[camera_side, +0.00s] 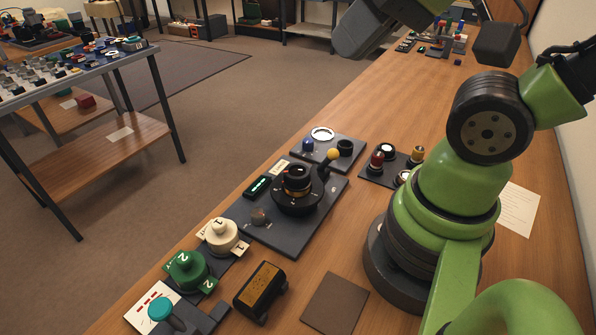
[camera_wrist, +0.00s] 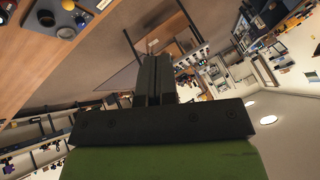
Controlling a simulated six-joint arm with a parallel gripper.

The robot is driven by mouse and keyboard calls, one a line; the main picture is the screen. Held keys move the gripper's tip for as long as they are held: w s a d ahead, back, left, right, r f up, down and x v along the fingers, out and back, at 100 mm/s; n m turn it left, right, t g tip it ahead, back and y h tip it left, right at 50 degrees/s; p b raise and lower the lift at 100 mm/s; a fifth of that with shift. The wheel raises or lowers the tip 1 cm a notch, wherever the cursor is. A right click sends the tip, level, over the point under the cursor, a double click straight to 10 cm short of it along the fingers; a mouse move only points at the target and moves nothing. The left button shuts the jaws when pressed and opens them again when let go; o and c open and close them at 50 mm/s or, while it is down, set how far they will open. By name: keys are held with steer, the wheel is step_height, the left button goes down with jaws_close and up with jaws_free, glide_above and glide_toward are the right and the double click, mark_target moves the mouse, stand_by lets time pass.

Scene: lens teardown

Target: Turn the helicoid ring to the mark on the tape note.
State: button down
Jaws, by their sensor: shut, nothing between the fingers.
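The lens assembly (camera_side: 297,184) stands upright on a dark grey plate (camera_side: 283,238) in the middle of the bench in the side view. It has a black top, a brass-coloured band and a wide black round base. I cannot tell which band is the helicoid ring, and no tape note or mark can be made out for certain. My gripper (camera_wrist: 155,62) is shut and empty in the wrist view. It points away from the bench, into the room, well clear of the lens.
A small green-lit display (camera_side: 259,185) sits left of the lens. White (camera_side: 222,236) and green (camera_side: 188,271) numbered parts stand in front left. A black-and-amber box (camera_side: 261,289) and a brown mat (camera_side: 335,303) lie in front.

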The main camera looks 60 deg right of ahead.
steer(key=c, duration=1.3)
jaws_free()
steer(key=shift+w+f, duration=0.1)
steer(key=shift+w, duration=0.1)
steer(key=o, duration=0.8)
steer(key=w+m, duration=0.1)
steer(key=w+f+m+g, duration=0.1)
steer(key=m, duration=0.1)
steer(key=shift+w+d+f+g, duration=0.1)
steer(key=shift+d+f+g, duration=0.15)
steer(key=shift+d+g, duration=0.1)
steer(key=shift+c, duration=0.2)
steer(key=shift+o, duration=0.4)
steer(key=w+f+m, duration=0.1)
steer(key=w+f+m+g, duration=0.1)
steer(key=m, duration=0.1)
steer(key=w+d+f+m+g+h, duration=0.1)
steer(key=shift+w+f+m, duration=0.1)
steer(key=shift+f+m, duration=0.15)
steer(key=shift+m, duration=0.05)
steer(key=m+g+h, duration=0.1)
steer(key=m+g, duration=0.2)
steer(key=m, duration=0.4)
glide_above(296, 171)
step_height(296, 171, down, 8)
steer(key=shift+f+g, duration=0.25)
steer(key=shift+f, duration=0.55)
step_height(296, 171, down, 9)
steer(key=shift+f, duration=0.1)
steer(key=c, duration=0.9)
